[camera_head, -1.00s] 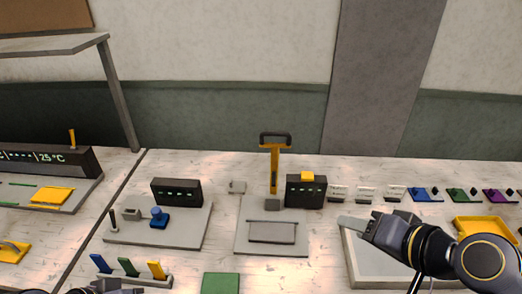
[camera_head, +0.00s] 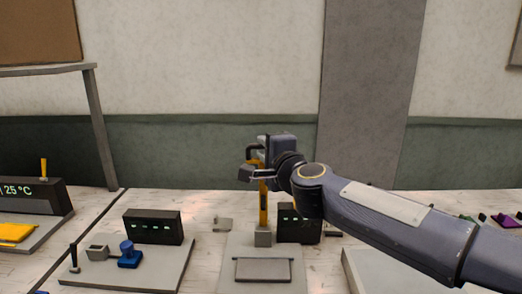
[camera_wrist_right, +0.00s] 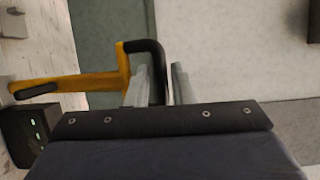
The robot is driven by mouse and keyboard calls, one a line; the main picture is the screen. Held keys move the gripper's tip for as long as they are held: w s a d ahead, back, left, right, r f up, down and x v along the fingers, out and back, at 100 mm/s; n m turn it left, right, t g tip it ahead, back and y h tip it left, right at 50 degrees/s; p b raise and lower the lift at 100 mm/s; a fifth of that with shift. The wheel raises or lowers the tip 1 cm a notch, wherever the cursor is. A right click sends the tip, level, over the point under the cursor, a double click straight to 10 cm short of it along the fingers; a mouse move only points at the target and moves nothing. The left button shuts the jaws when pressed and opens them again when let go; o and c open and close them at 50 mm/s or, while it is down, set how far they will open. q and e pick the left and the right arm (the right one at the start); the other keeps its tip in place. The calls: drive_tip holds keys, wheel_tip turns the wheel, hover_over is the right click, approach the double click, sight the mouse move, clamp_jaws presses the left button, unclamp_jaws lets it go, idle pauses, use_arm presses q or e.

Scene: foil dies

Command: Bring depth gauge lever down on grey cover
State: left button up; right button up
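The depth gauge lever (camera_head: 264,205) is a yellow upright arm with a black handle at its top, standing on a grey base plate (camera_head: 229,262). The grey cover (camera_head: 263,270) lies flat on that plate in front of the lever. My right gripper (camera_head: 256,160) is up at the handle and partly hides it. In the right wrist view, the black handle (camera_wrist_right: 157,62) passes between the two fingers (camera_wrist_right: 160,85), with gaps visible on its sides, so the gripper looks open around it. My left gripper is not in view.
A dark display box (camera_head: 299,224) stands just right of the lever, below my right arm. On the left, a grey plate carries a blue knob (camera_head: 129,256) and another dark display (camera_head: 153,227). A shelf post (camera_head: 99,130) rises at the far left. Air above the cover is clear.

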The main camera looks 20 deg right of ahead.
drive_tip(key=shift+w, duration=0.85)
clamp_jaws()
